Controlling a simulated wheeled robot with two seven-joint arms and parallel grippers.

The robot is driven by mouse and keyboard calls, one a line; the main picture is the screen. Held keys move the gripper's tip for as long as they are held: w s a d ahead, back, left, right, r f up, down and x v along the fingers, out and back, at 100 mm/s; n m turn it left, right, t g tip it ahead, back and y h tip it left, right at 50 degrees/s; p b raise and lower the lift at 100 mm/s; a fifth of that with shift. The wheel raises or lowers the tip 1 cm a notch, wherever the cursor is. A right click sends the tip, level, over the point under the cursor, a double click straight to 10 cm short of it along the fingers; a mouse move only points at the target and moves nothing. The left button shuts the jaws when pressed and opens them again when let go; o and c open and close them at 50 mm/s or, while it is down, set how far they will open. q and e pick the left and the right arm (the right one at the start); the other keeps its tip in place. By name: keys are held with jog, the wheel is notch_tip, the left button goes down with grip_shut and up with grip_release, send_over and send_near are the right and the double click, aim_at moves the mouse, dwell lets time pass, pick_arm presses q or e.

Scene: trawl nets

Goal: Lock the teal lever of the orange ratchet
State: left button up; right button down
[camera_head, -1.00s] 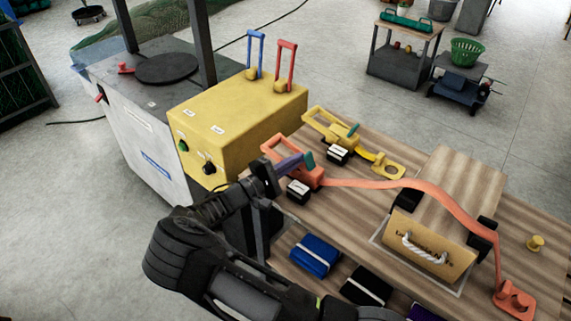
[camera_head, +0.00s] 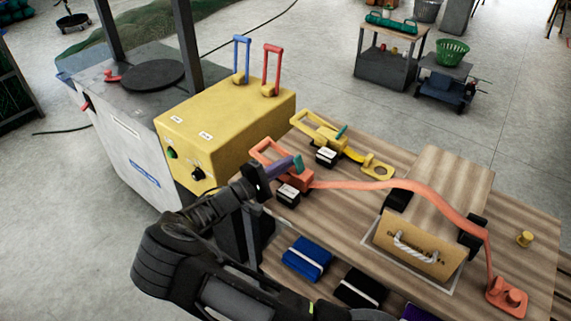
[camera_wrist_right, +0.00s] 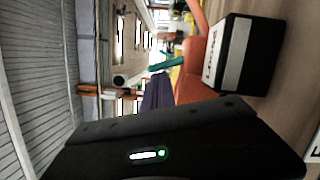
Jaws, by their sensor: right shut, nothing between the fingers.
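The orange ratchet (camera_head: 297,180) sits at the left end of the wooden bench, with an orange strap running right from it. Its small teal lever (camera_head: 298,163) stands up beside its body. My right gripper (camera_head: 290,164) is shut and empty, its purple fingers close against the lever in the head view; whether they touch is unclear. In the right wrist view the purple fingers (camera_wrist_right: 157,92) point toward the teal lever (camera_wrist_right: 168,62), with the orange ratchet body (camera_wrist_right: 199,65) to their right. My left gripper is not in view.
A yellow ratchet (camera_head: 325,135) with a teal lever lies just behind. A black-and-white block (camera_head: 288,195) sits in front of the orange ratchet. A yellow control box (camera_head: 225,135) stands left. The strap crosses a wooden board (camera_head: 440,190). Free bench shows at the right.

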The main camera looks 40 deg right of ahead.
jog(key=m, duration=0.1)
jog(key=s+m+b, duration=0.1)
jog(key=m, duration=0.1)
jog(key=shift+d+r+y+b, duration=0.15)
jog(key=shift+r+y+b, duration=0.15)
jog(key=shift+r+y, duration=0.1)
jog(key=m, duration=0.1)
jog(key=s+m+b, duration=0.1)
jog(key=m, duration=0.1)
jog(key=shift+s+d+r+y+b, duration=0.2)
jog(key=shift+r+y+b, duration=0.1)
jog(key=shift+y, duration=0.1)
jog(key=shift+r, duration=0.1)
jog(key=shift+w, duration=0.1)
jog(key=shift+a, duration=0.1)
